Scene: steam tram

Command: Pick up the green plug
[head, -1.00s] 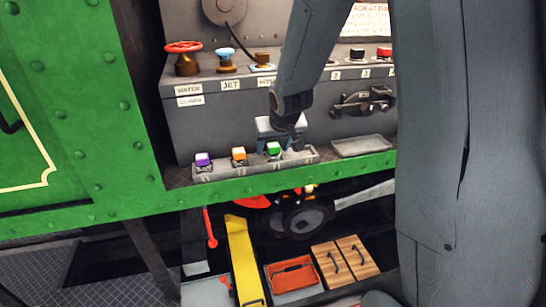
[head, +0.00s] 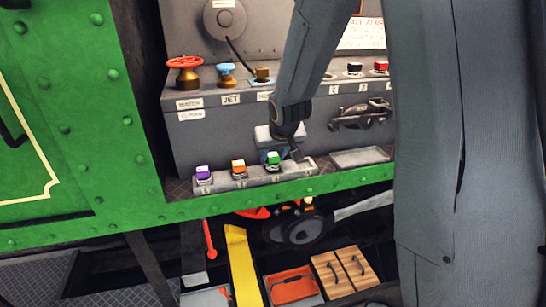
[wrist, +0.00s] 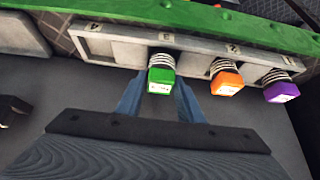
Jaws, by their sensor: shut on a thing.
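The green plug (head: 273,158) is at its place in the grey rack (wrist: 118,47), right of the orange plug (head: 238,167) and the purple plug (head: 203,173). In the wrist view the green plug (wrist: 161,78) sits between my two blue fingers, its striped stem pointing toward the rack. My gripper (wrist: 160,95) is shut on it. In the head view my wrist hides part of the gripper. I cannot tell whether the stem has left its slot. The orange plug (wrist: 227,80) and purple plug (wrist: 281,88) stand in their slots beside it.
A pale empty tray (head: 360,157) lies right of the rack. Behind the rack is a grey cabinet with a latch (head: 360,115), a red valve wheel (head: 184,63) and a blue knob (head: 226,70). A green riveted beam (head: 230,202) runs along the front.

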